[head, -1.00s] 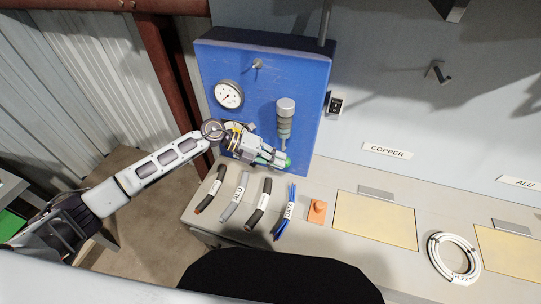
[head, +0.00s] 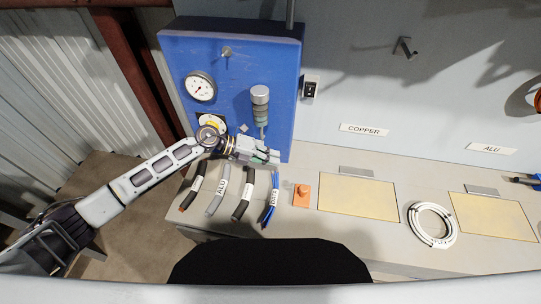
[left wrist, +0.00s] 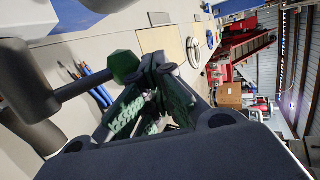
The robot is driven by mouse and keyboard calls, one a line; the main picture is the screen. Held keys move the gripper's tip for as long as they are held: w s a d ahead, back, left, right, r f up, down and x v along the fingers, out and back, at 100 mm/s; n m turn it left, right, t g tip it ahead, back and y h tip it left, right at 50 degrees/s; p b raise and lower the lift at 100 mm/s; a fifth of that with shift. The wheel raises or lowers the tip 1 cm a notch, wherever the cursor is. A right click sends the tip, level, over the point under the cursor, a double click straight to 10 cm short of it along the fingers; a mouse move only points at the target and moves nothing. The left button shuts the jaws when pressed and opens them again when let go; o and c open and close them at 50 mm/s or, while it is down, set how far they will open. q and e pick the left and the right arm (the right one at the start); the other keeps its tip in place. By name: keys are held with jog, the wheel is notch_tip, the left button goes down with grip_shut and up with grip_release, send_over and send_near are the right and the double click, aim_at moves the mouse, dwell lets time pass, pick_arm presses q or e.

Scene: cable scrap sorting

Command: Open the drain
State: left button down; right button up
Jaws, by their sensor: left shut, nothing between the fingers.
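The drain valve appears to be the dark lever (left wrist: 75,88) with a green faceted knob (left wrist: 125,66) in the left wrist view. My left gripper (left wrist: 158,68) is shut and empty, its fingertips close beside the knob; I cannot tell whether they touch. In the head view the left gripper (head: 272,157) is at the lower right of the blue panel (head: 220,60), below the grey ribbed cylinder (head: 261,105). The knob cannot be made out clearly there behind the gripper. My right gripper is not in view.
A pressure gauge (head: 201,87) is on the panel. Several cable pieces (head: 243,195) lie on the bench just in front. An orange block (head: 301,195), yellow pads (head: 357,197) and a white cable coil (head: 432,225) lie to the right. A black switch box (head: 310,88) is on the wall.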

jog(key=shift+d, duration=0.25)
pick_arm(q)
jog(key=shift+r, duration=0.15)
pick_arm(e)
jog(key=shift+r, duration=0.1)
